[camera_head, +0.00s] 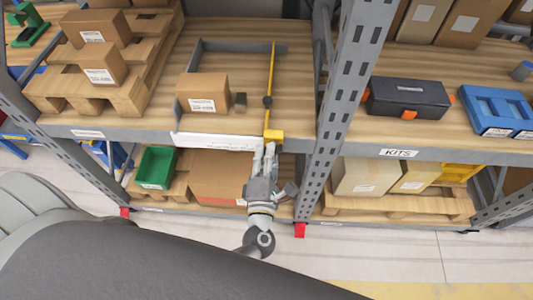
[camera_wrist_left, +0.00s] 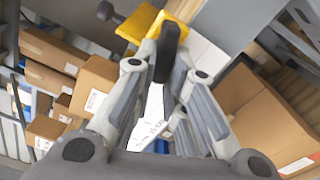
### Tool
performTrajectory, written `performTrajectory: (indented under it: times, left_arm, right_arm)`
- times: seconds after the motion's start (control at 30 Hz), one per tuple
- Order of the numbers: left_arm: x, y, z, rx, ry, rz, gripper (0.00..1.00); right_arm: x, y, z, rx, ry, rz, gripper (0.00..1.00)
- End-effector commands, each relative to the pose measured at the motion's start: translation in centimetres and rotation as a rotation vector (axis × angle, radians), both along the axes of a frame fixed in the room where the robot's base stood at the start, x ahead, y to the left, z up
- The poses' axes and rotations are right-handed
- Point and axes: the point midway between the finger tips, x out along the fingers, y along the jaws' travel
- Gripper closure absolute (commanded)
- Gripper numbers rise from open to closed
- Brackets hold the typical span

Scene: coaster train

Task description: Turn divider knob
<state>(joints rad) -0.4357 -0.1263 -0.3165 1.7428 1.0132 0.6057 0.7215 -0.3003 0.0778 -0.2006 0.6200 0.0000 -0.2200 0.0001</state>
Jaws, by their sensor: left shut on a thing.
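The yellow divider bar (camera_head: 270,75) runs front to back across the upper shelf, with a small dark round piece (camera_head: 267,101) on it. Its yellow front block (camera_head: 274,136) sits at the shelf's front edge and also shows in the left wrist view (camera_wrist_left: 150,22). My left gripper (camera_head: 264,150) reaches up to this block from below and in front. In the left wrist view its fingers (camera_wrist_left: 168,62) are closed around a black, upright divider knob (camera_wrist_left: 169,42) in front of the block. The fingers partly hide the knob. My right gripper is not in view.
A cardboard box (camera_head: 203,92) and a small dark cylinder (camera_head: 240,102) stand left of the divider. A perforated grey post (camera_head: 345,80) rises close to the right. Below are a green bin (camera_head: 157,167) and a large carton (camera_head: 218,175).

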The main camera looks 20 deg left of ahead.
Motion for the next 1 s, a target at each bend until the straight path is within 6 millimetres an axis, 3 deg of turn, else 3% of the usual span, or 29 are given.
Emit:
performTrajectory:
  times: [0.03,0.07,0.2,0.63,0.77,1.0]
  left_arm:
    - [-0.1,0.0,-0.2,0.000,0.004,-0.001,1.00]
    - [-0.1,0.0,-0.2,0.000,0.004,-0.001,0.85]
    - [-0.1,0.0,-0.2,0.000,0.003,-0.001,0.67]
    - [-0.8,-0.2,-0.1,0.001,0.003,-0.001,0.66]
    - [-2.7,-0.8,-0.2,0.001,0.005,-0.002,0.66]
    - [-7.8,-2.2,-0.2,0.001,0.006,-0.003,0.66]
  right_arm:
    - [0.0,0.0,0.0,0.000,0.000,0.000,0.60]
    - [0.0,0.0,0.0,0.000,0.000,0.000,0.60]
    - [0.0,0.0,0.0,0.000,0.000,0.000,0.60]
    - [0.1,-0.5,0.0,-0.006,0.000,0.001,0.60]
    - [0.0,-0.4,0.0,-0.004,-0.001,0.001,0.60]
    - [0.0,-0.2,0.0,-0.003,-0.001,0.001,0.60]
